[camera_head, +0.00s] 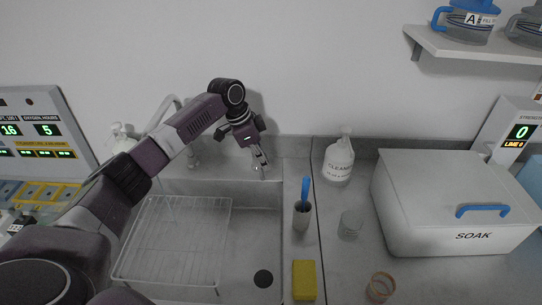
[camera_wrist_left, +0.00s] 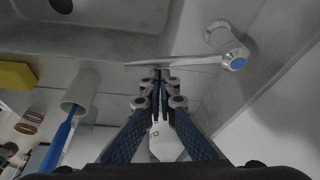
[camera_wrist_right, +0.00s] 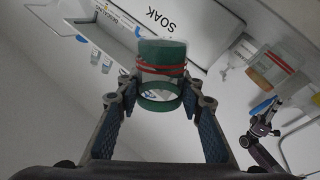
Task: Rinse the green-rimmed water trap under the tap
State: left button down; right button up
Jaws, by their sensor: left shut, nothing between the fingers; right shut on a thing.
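The green-rimmed water trap (camera_wrist_right: 162,62) is a clear cup with green at both ends and red bands around it. My right gripper (camera_wrist_right: 160,98) is shut on it; neither shows in the head view. My left gripper (camera_head: 262,173) is shut and empty above the back right of the sink. In the left wrist view, the closed fingertips (camera_wrist_left: 160,76) are beside a long silver lever (camera_wrist_left: 175,62) with a blue-dotted end (camera_wrist_left: 237,63). I cannot tell whether they touch. The tap (camera_head: 192,158) is partly hidden behind my left arm.
The sink (camera_head: 245,235) holds a wire rack (camera_head: 175,240) and has a dark drain (camera_head: 263,278). To its right are a brush cup (camera_head: 302,217), a yellow sponge (camera_head: 304,280), a cleaner bottle (camera_head: 338,160), a clear jar (camera_head: 350,225), an orange-rimmed piece (camera_head: 380,287) and the SOAK box (camera_head: 430,210).

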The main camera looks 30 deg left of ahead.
pick_arm(q)
jog(key=shift+w, duration=0.1)
pick_arm(e)
jog(key=shift+w+d, duration=0.1)
jog(key=shift+w, duration=0.05)
pick_arm(q)
jog(key=shift+s+a+r+m+p, duration=0.1)
jog(key=shift+s+a+m+p, duration=0.3)
jog(key=shift+m+p, duration=0.15)
pick_arm(e)
jog(key=shift+r, duration=0.5)
pick_arm(q)
jog(key=shift+s+a+p, duration=0.2)
jog(key=shift+a+p, duration=0.05)
jog(key=shift+p, duration=0.1)
pick_arm(e)
jog(key=shift+r, duration=0.35)
pick_arm(q)
jog(key=shift+s+a, duration=0.15)
jog(key=shift+a, duration=0.1)
pick_arm(e)
jog(key=shift+r, duration=0.1)
